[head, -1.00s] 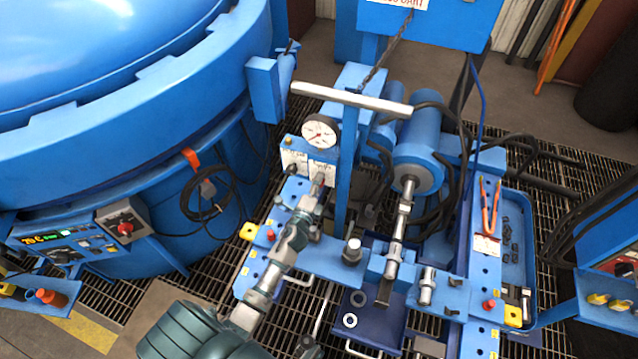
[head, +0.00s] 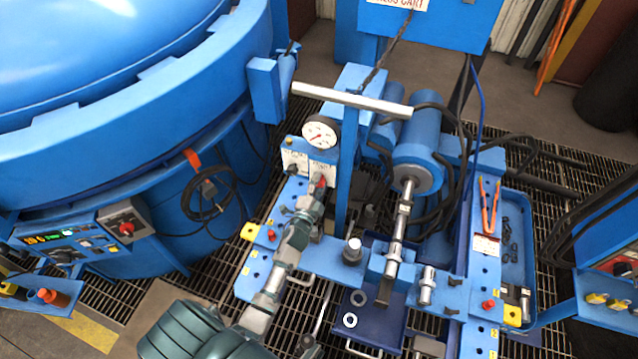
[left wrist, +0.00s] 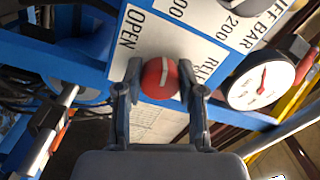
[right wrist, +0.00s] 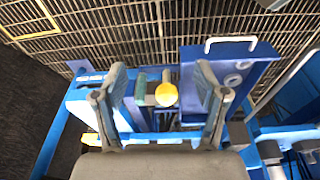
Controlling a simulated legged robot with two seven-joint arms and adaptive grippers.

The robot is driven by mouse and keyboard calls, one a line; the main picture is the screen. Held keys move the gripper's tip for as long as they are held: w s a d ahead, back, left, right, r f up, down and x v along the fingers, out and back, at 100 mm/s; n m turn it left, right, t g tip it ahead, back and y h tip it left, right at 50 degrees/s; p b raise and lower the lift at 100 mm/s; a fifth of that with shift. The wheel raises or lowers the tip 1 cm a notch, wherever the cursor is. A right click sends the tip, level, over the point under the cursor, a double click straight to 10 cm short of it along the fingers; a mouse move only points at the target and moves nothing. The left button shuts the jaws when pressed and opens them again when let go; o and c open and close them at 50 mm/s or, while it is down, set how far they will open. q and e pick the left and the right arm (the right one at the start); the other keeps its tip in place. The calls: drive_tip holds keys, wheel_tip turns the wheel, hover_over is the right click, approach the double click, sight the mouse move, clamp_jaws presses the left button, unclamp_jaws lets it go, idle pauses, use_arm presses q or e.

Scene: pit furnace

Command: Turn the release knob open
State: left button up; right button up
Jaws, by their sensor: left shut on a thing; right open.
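The release knob is a round red knob (left wrist: 156,90) with a white stripe, in the left wrist view. It sits on a white label plate (left wrist: 172,42) with OPEN to its left and a partly hidden word starting REL to its right. The stripe runs nearly up and down in that view, slightly tilted. My left gripper (left wrist: 161,78) is shut on the knob, one finger on each side. In the head view my left gripper (head: 317,194) reaches the panel below the gauge and mostly covers the knob. My right gripper (right wrist: 159,88) is open and empty in the right wrist view.
A pressure gauge (head: 320,134) stands just above the panel; it shows also in the left wrist view (left wrist: 264,82). A blue post and grey crossbar (head: 350,100) rise right of my left gripper.

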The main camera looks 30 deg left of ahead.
use_arm(q)
drive_tip(key=shift+s+f, duration=0.1)
drive_tip(key=shift+f, duration=0.3)
drive_tip(key=o, duration=1.1)
drive_tip(key=shift+o, duration=0.2)
drive_tip(key=shift+a+r, duration=0.1)
drive_tip(key=shift+s, duration=0.1)
drive_tip(key=v, duration=1.1)
drive_tip(key=shift+s, duration=0.35)
